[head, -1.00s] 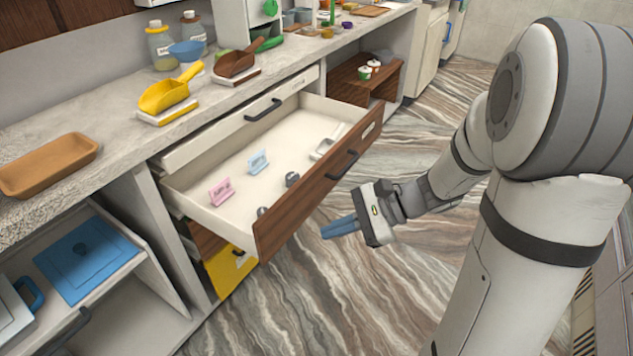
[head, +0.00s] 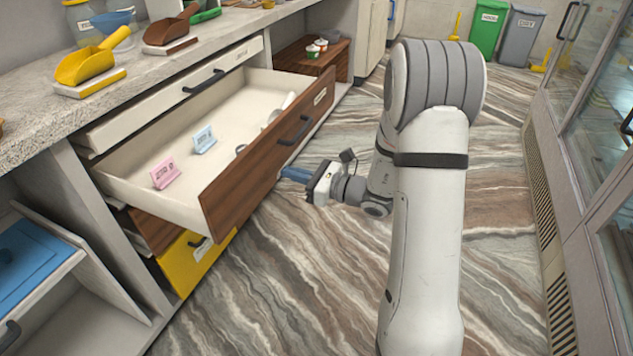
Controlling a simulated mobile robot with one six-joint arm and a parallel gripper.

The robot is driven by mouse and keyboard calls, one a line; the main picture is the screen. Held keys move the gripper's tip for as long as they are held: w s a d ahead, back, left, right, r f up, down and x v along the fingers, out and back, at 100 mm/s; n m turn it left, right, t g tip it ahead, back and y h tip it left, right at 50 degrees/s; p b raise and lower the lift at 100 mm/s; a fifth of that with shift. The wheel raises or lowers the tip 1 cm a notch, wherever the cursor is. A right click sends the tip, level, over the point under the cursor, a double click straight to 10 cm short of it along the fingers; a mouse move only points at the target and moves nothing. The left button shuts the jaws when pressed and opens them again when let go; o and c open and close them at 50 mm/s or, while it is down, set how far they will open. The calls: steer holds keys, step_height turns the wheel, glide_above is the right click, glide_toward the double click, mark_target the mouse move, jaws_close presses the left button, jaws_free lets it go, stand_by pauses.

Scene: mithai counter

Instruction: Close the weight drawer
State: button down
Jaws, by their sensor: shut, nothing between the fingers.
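The weight drawer (head: 243,185) is pulled far out from the counter in the head view. It has a dark wood front with a black bar handle (head: 294,130) and a white inside. A pink card (head: 165,172) and a blue card (head: 204,139) stand in it, with small dark and metal items partly hidden behind the front. My gripper (head: 294,174) is shut and empty, its blue fingers pointing left at the outer face of the drawer front, below the handle. I cannot tell whether the fingertips touch the front.
A shut white drawer (head: 175,98) lies above, and a yellow-fronted drawer (head: 196,262) lies below. The counter top (head: 40,128) holds a yellow scoop (head: 92,62) and a brown scoop (head: 171,27). The marbled floor (head: 300,290) in front is clear. Glass-doored cabinets (head: 600,130) stand at right.

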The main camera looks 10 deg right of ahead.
mark_target(260, 164)
steer(key=b+x, duration=0.1)
steer(key=x, duration=0.5)
